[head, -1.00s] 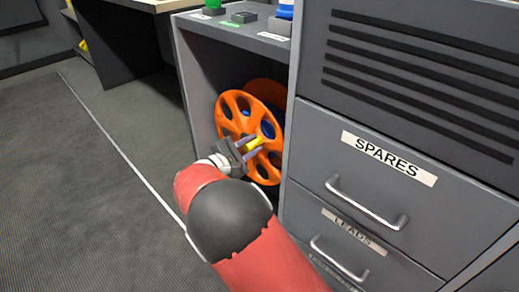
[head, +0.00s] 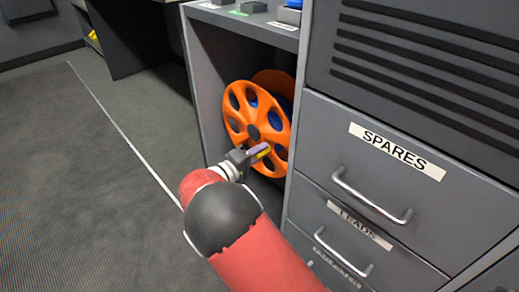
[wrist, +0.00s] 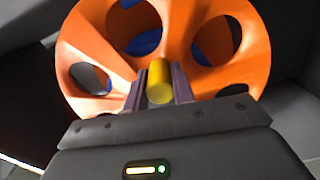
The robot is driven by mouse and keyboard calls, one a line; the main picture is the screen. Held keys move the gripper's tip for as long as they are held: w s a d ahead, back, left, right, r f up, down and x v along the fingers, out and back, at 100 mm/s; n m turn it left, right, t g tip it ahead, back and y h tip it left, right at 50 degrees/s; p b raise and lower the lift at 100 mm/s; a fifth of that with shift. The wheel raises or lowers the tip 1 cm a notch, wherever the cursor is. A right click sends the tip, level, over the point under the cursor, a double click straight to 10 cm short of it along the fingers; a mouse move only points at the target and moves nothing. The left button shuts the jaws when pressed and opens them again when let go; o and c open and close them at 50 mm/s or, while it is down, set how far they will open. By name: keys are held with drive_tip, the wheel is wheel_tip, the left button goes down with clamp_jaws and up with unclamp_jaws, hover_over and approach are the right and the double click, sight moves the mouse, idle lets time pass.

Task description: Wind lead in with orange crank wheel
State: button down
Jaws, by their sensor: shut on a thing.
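The orange crank wheel (head: 238,110), with round holes, stands upright in the open bay of the grey cabinet. Blue lead (head: 284,107) shows behind it and through its holes. A yellow crank handle (head: 262,154) sticks out near the wheel's lower right rim. My gripper (head: 257,152) is at the handle and shut on it. In the wrist view the yellow handle (wrist: 158,82) sits between the two fingers, and the orange wheel (wrist: 185,40) fills the upper part. How much lead is wound on is hidden.
The cabinet's left wall (head: 203,90) and the SPARES drawer front (head: 370,185) flank the bay. Metal drawer handles (head: 370,199) stick out to the right of my arm. Small items (head: 250,7) stand on the shelf above. The floor (head: 80,180) at left is clear.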

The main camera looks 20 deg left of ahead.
drive_tip(key=shift+a+f+m, duration=0.2)
drive_tip(key=shift+f+m, duration=0.35)
drive_tip(key=shift+m, duration=0.35)
drive_tip(key=shift+w, duration=0.1)
drive_tip(key=c, duration=1.2)
unclamp_jaws()
drive_tip(key=shift+o, duration=0.2)
drive_tip(key=v, duration=0.8)
drive_tip(key=shift+p, duration=0.35)
